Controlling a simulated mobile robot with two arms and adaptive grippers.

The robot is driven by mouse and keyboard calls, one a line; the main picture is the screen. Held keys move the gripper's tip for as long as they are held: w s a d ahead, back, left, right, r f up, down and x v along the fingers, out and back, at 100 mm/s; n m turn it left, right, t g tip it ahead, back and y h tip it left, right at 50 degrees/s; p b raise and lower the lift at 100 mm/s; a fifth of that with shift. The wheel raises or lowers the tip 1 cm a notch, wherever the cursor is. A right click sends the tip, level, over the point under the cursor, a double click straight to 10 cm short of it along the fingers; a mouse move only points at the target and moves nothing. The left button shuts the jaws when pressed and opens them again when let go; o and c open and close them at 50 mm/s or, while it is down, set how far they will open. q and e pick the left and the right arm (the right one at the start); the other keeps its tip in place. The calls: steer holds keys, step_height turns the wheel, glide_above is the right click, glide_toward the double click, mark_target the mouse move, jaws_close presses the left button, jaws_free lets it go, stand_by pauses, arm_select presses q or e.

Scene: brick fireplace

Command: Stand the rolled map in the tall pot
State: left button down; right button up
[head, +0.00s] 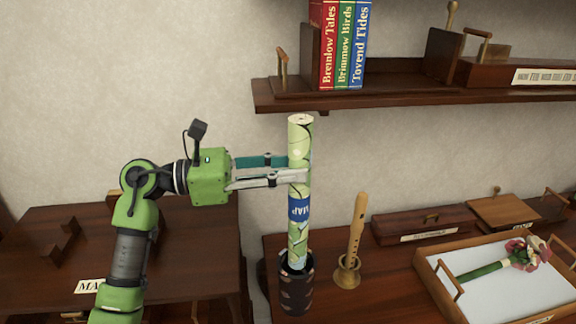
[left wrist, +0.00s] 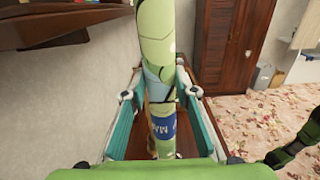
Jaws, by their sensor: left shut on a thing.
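The rolled map (head: 299,235) is a green patterned tube with a blue "MAP" band. It stands nearly upright, its lower end at the mouth of the tall dark pot (head: 296,293). The pot's rim hides that end, so how deep it sits cannot be told. My left gripper (head: 298,172) comes in from the left and is shut on the map's upper half, above the band. In the left wrist view the map (left wrist: 159,45) runs upright between the fingers of my left gripper (left wrist: 160,95). My right gripper is not in view.
A wooden recorder (head: 357,225) stands on a small brass holder (head: 346,273) right of the pot. Farther right is a tray (head: 440,287) with an artificial-looking flower (head: 525,252). A shelf (head: 400,97) with three books (head: 345,45) hangs above, close to the map's top.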

arm_select(q)
step_height(320, 180, down, 9)
steer(key=b, duration=0.8)
steer(key=shift+r, duration=0.15)
steer(key=c, duration=1.5)
jaws_free()
steer(key=a, duration=0.4)
steer(key=s+a, duration=0.1)
steer(key=a, duration=0.3)
steer(key=s+a, duration=0.1)
steer(key=a, duration=0.3)
steer(key=shift+s, duration=0.2)
steer(key=shift+d, duration=0.1)
